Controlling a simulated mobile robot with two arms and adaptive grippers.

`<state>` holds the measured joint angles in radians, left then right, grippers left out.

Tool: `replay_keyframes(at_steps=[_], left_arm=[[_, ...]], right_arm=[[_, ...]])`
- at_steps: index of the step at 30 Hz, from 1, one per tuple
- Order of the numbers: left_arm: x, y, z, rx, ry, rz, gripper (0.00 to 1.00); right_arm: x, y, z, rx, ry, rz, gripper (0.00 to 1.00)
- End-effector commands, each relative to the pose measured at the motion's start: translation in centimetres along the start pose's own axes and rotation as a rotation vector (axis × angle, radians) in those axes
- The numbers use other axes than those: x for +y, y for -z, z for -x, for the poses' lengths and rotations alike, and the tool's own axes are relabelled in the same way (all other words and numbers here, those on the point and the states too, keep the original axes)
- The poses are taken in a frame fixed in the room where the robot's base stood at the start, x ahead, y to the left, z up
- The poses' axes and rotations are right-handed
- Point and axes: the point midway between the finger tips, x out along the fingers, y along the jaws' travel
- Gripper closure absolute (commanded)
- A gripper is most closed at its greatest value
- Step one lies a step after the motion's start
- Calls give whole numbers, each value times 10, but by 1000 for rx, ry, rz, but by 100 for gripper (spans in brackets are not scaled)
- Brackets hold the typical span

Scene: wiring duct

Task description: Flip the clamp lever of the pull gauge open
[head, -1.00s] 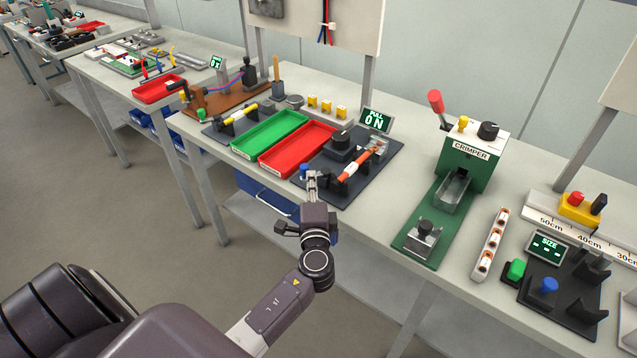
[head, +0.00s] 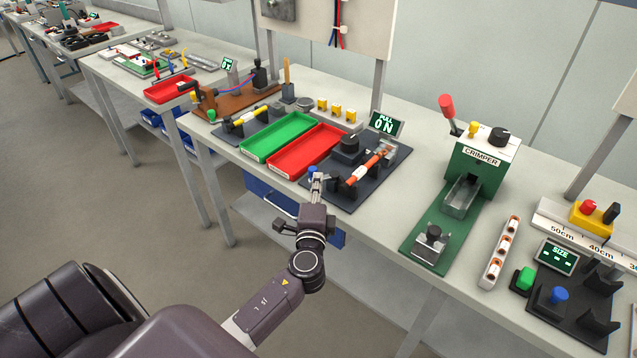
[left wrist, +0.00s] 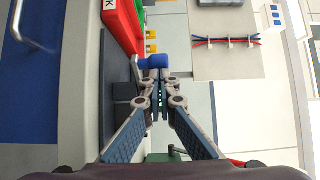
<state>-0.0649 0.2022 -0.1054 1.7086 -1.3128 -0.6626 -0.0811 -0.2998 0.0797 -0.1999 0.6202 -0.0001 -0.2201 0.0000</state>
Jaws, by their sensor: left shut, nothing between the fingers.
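The pull gauge (head: 397,160) is a dark plate on the bench with a black knob (head: 350,143) and a small display reading "PULL 0N" (head: 387,124). An orange rod with a white band (head: 364,170) lies across its black holders toward a metal clamp (head: 387,149). A blue-capped part (head: 313,170) stands at the plate's front left corner; it also shows in the left wrist view (left wrist: 154,61). I cannot tell for sure if it is the clamp lever. My left gripper (head: 317,178) is shut and empty, its tips right by the blue cap; contact is unclear.
A red tray (head: 282,168) and a green tray (head: 250,151) lie left of the gauge. The green crimper (head: 480,170) stands to the right. The bench's front edge runs just under my left gripper. Bare bench shows between gauge and crimper.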

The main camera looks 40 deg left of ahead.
Motion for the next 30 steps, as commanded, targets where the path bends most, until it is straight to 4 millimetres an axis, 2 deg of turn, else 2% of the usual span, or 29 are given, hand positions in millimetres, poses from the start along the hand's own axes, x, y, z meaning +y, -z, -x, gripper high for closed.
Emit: replay_keyframes(at_steps=[8,14,30], left_arm=[[0,-6,-4,70,2,-4,100],[2,-14,-10,191,3,-7,100],[4,-35,-46,692,3,-6,100]], right_arm=[[0,0,-4,0,0,0,60],[0,-1,-13,0,0,0,60],[-1,-7,-71,0,0,0,60]])
